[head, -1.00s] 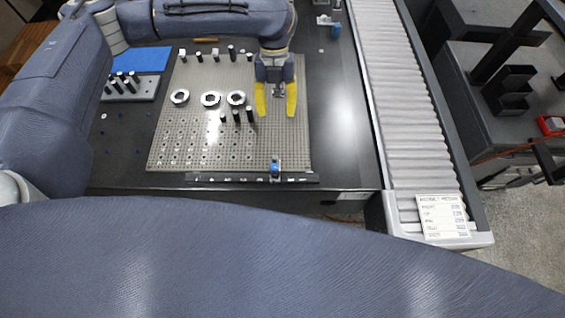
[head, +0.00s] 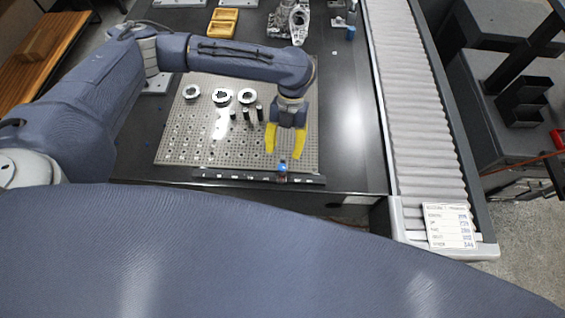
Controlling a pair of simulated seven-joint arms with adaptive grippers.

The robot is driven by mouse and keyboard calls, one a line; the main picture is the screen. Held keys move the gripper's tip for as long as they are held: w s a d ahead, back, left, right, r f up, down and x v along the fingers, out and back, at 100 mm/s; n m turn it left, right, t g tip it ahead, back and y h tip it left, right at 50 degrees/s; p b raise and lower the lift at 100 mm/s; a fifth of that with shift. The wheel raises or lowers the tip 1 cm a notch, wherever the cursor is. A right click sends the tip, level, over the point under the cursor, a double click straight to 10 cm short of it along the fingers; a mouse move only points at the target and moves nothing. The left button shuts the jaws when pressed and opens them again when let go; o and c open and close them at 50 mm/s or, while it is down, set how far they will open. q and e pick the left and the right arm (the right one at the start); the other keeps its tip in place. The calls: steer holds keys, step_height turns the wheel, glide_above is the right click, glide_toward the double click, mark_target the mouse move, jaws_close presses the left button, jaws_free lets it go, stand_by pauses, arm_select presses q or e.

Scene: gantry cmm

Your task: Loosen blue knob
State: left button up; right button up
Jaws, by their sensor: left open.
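The blue knob (head: 283,167) sits on a small block on the dark rail (head: 225,176) along the front edge of the perforated plate (head: 190,135). My left gripper (head: 285,156) has yellow fingers, spread apart and pointing down toward the front. In the picture its fingertips are just above and to either side of the knob, the right one lower than the left. I cannot tell the height gap between fingers and knob. Nothing shows between the fingers. My right gripper is not in view.
Three metal rings (head: 221,97) and several dark pins (head: 246,115) stand on the plate left of the gripper. A roller conveyor (head: 405,110) runs along the right, with a printed card (head: 449,226) at its near end.

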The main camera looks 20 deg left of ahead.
mark_target(282, 166)
arm_select(q)
steer(key=shift+x, duration=3.15)
steer(key=shift+w, duration=0.1)
steer(key=shift+c, duration=0.6)
jaws_close()
steer(key=shift+o, duration=0.6)
jaws_free()
steer(key=v, duration=1.2)
